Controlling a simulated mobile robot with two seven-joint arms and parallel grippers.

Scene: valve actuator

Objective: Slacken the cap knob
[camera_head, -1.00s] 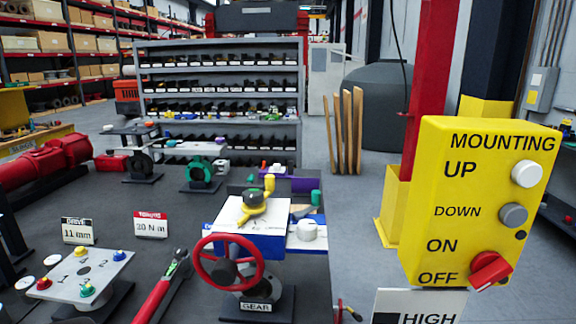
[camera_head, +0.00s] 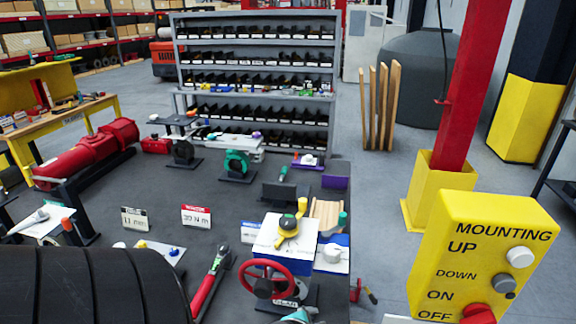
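The valve actuator (camera_head: 284,243) stands at lower middle, a blue box with a white top. No label shows which one is the cap knob. Neither of my grippers is in view.
A yellow MOUNTING panel (camera_head: 486,259) stands close at lower right, below a red column (camera_head: 464,95). A red-handled wrench (camera_head: 212,279) lies left of the actuator. Small signs (camera_head: 196,216) stand behind it. A grey shelf rack (camera_head: 257,80) is at the back.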

